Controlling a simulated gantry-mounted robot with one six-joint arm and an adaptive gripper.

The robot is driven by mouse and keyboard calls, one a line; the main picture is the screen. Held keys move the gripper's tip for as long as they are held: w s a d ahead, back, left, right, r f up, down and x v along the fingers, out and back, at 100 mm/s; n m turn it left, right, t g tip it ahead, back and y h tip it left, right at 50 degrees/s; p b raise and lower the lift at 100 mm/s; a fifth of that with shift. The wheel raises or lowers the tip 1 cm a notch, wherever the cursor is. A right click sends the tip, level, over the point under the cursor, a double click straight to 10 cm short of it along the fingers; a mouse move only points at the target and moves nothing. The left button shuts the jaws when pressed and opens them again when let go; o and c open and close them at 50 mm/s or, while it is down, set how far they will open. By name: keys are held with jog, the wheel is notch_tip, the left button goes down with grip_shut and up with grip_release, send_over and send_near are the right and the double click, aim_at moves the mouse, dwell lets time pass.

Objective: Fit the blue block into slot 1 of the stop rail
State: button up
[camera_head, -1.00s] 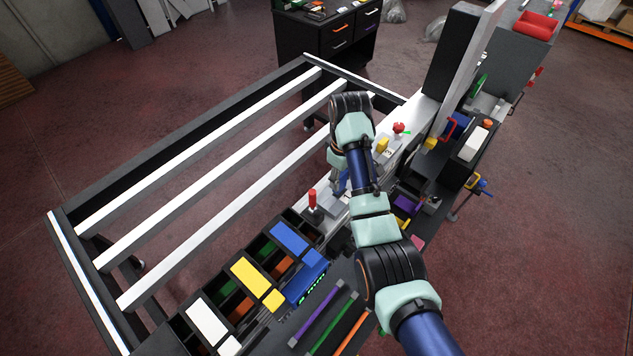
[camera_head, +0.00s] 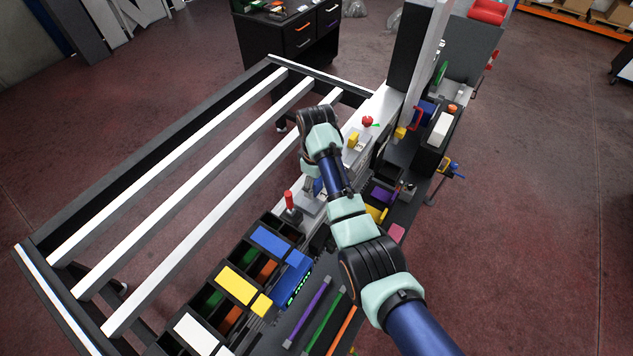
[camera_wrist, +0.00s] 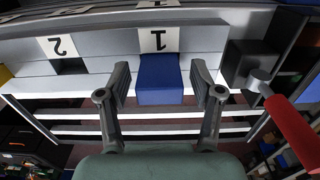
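The blue block (camera_wrist: 160,78) is in the wrist view at the place marked by the "1" label, on the light grey stop rail (camera_wrist: 100,68). It lines up with slot 1 and its near end sticks out; how deep it sits I cannot tell. My gripper (camera_wrist: 160,85) has one finger on each side of the block, with a visible gap on both sides, so it is open. Slot 2 (camera_wrist: 68,66) is an empty dark notch to the left. In the head view my arm hides most of the rail around the gripper.
A red-handled clamp (camera_wrist: 285,120) stands close to the right finger; its red handle also shows in the head view (camera_head: 288,199). White table bars (camera_head: 205,190) lie left of the rail. Bins with blue, yellow and white lids (camera_head: 236,284) stand at the front.

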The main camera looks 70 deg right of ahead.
notch_tip(320, 180, up, 4)
jog(key=shift+r, duration=0.2)
dwell(0.3)
dwell(0.5)
